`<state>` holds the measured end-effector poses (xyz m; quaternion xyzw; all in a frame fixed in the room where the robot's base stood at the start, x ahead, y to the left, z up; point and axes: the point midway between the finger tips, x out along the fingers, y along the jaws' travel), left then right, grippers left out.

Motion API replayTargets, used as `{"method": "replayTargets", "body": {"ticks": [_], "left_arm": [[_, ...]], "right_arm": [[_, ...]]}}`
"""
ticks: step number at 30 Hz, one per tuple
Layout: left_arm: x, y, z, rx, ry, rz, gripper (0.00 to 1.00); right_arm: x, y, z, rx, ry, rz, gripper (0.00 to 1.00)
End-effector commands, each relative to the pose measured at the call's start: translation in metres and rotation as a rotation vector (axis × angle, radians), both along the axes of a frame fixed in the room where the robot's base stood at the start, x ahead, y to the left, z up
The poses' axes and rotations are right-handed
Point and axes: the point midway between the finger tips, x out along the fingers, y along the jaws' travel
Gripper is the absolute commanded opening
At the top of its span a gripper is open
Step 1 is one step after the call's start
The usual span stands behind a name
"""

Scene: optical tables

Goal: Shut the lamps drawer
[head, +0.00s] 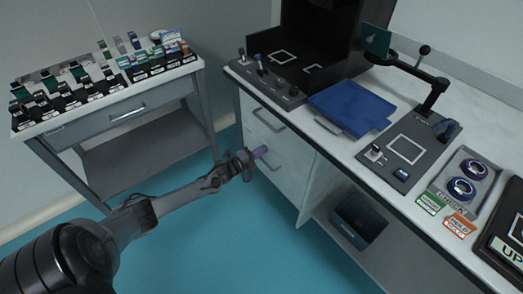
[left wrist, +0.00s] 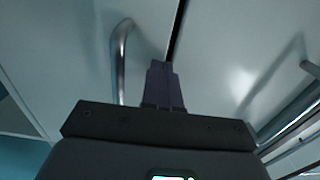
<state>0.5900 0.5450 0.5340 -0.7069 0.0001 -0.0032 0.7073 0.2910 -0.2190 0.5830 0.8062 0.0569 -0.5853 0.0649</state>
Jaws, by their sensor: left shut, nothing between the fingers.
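A white drawer unit (head: 290,165) stands under the long bench, with an upper drawer handle (head: 270,121) and a lower front partly behind my gripper. No label shows which drawer is the lamps drawer. My left gripper (head: 260,152) is shut and empty, its fingertips close to the drawer fronts; I cannot tell whether they touch. In the left wrist view the shut purple-grey fingers (left wrist: 163,84) point at white fronts, beside a metal bar handle (left wrist: 121,62) and a narrow dark gap (left wrist: 177,32). Any small drawer opening is hard to judge. My right gripper is not in view.
A grey cart (head: 85,140) with its own drawer handle (head: 128,112) and racks of small parts stands at the left. The bench holds a blue tray (head: 350,107) and fixtures. A dark bin (head: 358,220) sits on the shelf below. The teal floor (head: 230,245) is clear.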

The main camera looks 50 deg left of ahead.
Motion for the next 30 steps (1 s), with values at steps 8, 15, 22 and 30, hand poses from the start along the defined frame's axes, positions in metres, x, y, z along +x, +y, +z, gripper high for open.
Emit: {"method": "replayTargets", "body": {"ticks": [8, 15, 22, 30], "left_arm": [[-0.043, -0.006, 0.0, -0.002, 0.012, -0.01, 0.0], [-0.087, -0.005, -0.002, -0.002, 0.01, -0.009, 0.0], [-0.111, -0.004, -0.003, -0.001, 0.008, -0.009, 0.0], [-0.133, -0.01, -0.002, -0.014, 0.035, -0.008, 0.0]], "right_arm": [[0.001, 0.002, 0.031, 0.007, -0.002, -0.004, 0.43], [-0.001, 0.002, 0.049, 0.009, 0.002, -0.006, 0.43], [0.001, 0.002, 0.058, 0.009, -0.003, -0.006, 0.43], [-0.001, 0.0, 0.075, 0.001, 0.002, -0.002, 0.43]]}}
